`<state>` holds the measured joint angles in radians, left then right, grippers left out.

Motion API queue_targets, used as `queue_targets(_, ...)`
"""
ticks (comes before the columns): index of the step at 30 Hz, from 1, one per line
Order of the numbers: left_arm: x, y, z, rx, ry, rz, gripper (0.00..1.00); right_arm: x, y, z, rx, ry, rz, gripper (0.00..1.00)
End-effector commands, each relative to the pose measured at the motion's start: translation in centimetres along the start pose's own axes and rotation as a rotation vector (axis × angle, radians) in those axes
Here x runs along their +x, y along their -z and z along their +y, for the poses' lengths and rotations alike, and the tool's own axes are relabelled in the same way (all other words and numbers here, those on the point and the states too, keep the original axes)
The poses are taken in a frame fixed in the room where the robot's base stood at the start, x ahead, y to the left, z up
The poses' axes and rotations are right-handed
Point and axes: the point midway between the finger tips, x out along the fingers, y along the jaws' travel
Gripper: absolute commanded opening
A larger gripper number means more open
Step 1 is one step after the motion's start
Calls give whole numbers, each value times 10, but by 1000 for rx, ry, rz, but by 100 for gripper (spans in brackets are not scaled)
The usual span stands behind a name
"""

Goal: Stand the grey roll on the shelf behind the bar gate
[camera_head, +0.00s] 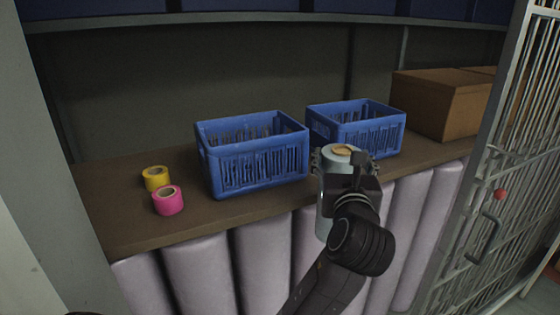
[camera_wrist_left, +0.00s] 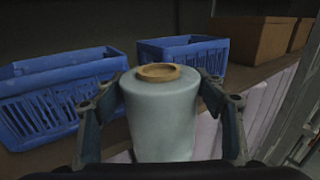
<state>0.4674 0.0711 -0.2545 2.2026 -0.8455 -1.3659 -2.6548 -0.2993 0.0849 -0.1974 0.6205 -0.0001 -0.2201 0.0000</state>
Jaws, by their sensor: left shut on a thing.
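The grey roll (camera_wrist_left: 160,112) is upright between the fingers of my left gripper (camera_head: 343,160), which is shut on it. In the head view the roll (camera_head: 325,208) is partly hidden by my gripper and wrist, in front of the shelf's front edge. Its brown core shows at the top. The wooden shelf (camera_head: 120,212) runs behind it. The bar gate (camera_head: 491,185) stands swung open at the right, with a red knob and a handle. My right gripper is not in view.
Two blue crates (camera_head: 258,162) (camera_head: 360,128) stand on the shelf, with cardboard boxes (camera_head: 440,103) to their right. A yellow tape roll (camera_head: 156,178) and a pink tape roll (camera_head: 168,201) sit at the left. Shelf space near the front edge is bare. Large pale rolls (camera_head: 200,270) stand below.

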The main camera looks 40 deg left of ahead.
Motion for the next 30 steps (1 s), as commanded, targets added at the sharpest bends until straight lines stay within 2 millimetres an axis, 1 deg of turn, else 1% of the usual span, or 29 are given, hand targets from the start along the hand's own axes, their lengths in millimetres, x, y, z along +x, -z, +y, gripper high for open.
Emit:
queue_targets(1,4,-25,0,-8,-20,-10,6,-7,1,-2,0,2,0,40)
queue_targets(6,12,-80,2,-8,-81,-11,6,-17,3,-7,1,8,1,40)
queue_targets(9,13,-109,3,-6,-108,-10,6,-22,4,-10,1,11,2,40)
queue_targets(12,12,-132,4,-5,-126,-9,6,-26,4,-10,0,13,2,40)
queue_targets(15,11,-148,5,-4,-137,-7,6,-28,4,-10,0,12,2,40)
queue_targets(19,11,-157,6,-1,-143,-6,6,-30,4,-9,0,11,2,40)
queue_targets(23,21,-153,7,2,-146,-2,6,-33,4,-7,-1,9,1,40)
queue_targets(26,36,-145,10,3,-146,-2,6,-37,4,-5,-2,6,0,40)
queue_targets(30,62,-131,14,5,-146,-1,6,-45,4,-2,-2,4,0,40)
